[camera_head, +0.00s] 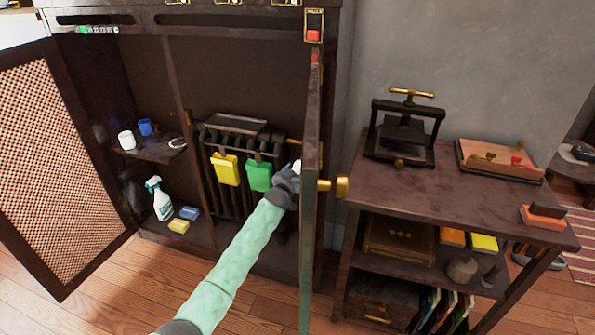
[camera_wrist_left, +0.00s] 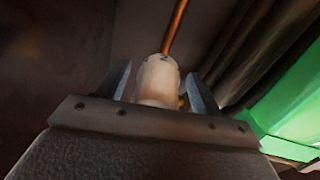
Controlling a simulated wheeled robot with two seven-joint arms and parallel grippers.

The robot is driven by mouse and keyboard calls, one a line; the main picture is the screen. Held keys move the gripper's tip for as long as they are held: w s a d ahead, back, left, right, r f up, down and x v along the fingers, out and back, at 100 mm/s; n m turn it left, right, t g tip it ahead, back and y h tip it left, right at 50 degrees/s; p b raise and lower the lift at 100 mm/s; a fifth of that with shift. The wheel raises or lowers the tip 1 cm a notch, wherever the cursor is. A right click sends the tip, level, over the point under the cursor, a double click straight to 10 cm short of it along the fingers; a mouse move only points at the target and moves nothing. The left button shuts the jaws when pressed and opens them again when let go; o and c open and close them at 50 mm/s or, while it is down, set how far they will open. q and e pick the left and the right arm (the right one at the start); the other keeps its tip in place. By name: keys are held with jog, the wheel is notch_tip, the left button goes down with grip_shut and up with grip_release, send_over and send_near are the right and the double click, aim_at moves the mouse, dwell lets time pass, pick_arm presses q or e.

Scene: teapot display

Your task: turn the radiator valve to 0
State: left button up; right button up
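The radiator valve is a white rounded knob (camera_wrist_left: 158,80) with a small dark mark, possibly a 2, near its top. A copper pipe (camera_wrist_left: 175,28) rises behind it. My left gripper (camera_wrist_left: 160,82) has one finger on each side of the knob, with narrow gaps showing, so it looks open around the knob. In the head view my left gripper (camera_head: 290,178) reaches into the open cabinet at the right side of the dark radiator (camera_head: 237,203). There it hides most of the valve. My right gripper is in neither view.
The cabinet's right door (camera_head: 310,200) stands open edge-on, close beside my left gripper. Yellow (camera_head: 226,170) and green (camera_head: 259,175) cloths hang on the radiator. A spray bottle (camera_head: 160,199) and sponges stand at lower left. A side table (camera_head: 455,192) is on the right.

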pick_arm(q)
jog(key=c, duration=0.9)
jog(key=shift+c, duration=0.2)
